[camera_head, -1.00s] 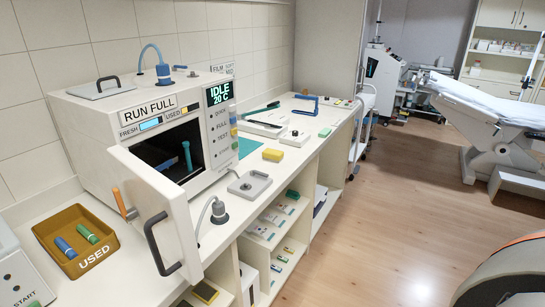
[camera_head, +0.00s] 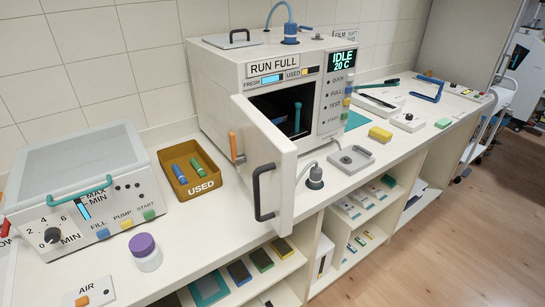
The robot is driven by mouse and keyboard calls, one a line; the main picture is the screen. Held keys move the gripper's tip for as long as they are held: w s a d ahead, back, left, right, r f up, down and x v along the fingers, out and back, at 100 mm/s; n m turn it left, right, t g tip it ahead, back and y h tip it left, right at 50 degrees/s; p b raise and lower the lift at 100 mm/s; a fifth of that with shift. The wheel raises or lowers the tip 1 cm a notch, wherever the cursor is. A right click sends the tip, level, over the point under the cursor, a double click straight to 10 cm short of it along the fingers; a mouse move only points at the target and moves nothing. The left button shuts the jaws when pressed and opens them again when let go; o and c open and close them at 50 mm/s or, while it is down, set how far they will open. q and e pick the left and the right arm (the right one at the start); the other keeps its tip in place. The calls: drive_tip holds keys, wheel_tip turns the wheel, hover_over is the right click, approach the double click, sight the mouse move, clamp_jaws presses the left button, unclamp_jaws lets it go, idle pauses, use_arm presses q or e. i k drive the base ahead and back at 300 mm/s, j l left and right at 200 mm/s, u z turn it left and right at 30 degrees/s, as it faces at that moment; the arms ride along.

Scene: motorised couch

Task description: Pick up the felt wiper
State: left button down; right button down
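I cannot tell for certain which item is the felt wiper. A yellow block (camera_head: 380,134) lies on the counter (camera_head: 330,200) to the right of the open white machine (camera_head: 225,75). A smaller green block (camera_head: 443,123) lies further right on the counter. Several dark and coloured flat pads (camera_head: 262,260) lie on the open shelf under the counter. Neither of my grippers is in view.
The machine's door (camera_head: 262,160) swings out over the counter. A brown USED tray (camera_head: 208,189) holds a blue and a green cylinder. A lidded white bath (camera_head: 80,185) and a purple-capped jar (camera_head: 145,252) stand at left. Bare floor (camera_head: 450,240) lies at right.

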sight(380, 135)
drive_tip(key=i+l+u, duration=0.15)
drive_tip(key=l, duration=0.3)
drive_tip(key=i+l+u, duration=0.2)
drive_tip(key=l, duration=0.25)
drive_tip(key=l+u, duration=0.15)
drive_tip(key=l, duration=0.25)
